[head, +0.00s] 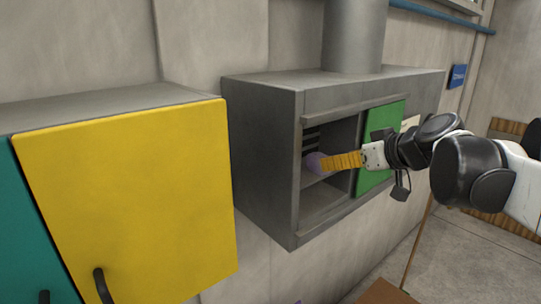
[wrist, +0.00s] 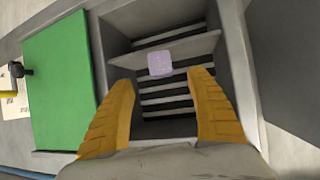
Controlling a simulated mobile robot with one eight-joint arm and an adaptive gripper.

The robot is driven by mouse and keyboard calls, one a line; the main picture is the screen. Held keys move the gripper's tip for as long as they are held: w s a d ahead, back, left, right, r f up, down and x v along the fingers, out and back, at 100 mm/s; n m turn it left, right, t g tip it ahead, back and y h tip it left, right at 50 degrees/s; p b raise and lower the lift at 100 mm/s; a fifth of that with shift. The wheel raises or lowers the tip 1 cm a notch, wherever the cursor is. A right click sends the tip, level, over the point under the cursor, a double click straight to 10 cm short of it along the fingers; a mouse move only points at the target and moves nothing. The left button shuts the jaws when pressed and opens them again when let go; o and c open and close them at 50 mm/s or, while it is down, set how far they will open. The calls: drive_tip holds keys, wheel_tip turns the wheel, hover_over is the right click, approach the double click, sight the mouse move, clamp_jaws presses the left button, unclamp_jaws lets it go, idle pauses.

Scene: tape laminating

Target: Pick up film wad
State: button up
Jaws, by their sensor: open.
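The film wad (head: 315,162) is a small pale purple lump inside the open grey wall cabinet (head: 262,160). In the wrist view the film wad (wrist: 160,63) sits at the edge of the inner shelf (wrist: 205,44), ahead of my gripper and centred between its fingers. My gripper (head: 335,162) has yellow ribbed fingers and reaches into the cabinet opening from the right. In the wrist view my gripper (wrist: 163,85) is open, with one finger on each side and nothing between them. In the head view the fingertips partly overlap the wad; I cannot tell whether they touch it.
A green sliding door (head: 378,150) covers the right of the cabinet, close to my gripper. Slatted vents (wrist: 165,102) show inside the cabinet. A yellow cabinet door (head: 130,190) stands at the left. A grey duct (head: 354,35) rises from the cabinet top.

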sight(312, 158)
drive_tip(key=p+x, duration=0.2)
drive_tip(key=x, duration=0.7)
drive_tip(key=shift+w+a+r, duration=0.1)
drive_tip(key=shift+w+r, duration=0.05)
drive_tip(key=shift+w, duration=0.05)
drive_tip(key=shift+s+r, duration=0.15)
drive_tip(key=shift+s, duration=0.15)
drive_tip(key=shift+c, duration=0.2)
drive_tip(key=shift+w, duration=0.1)
drive_tip(key=c, duration=0.8)
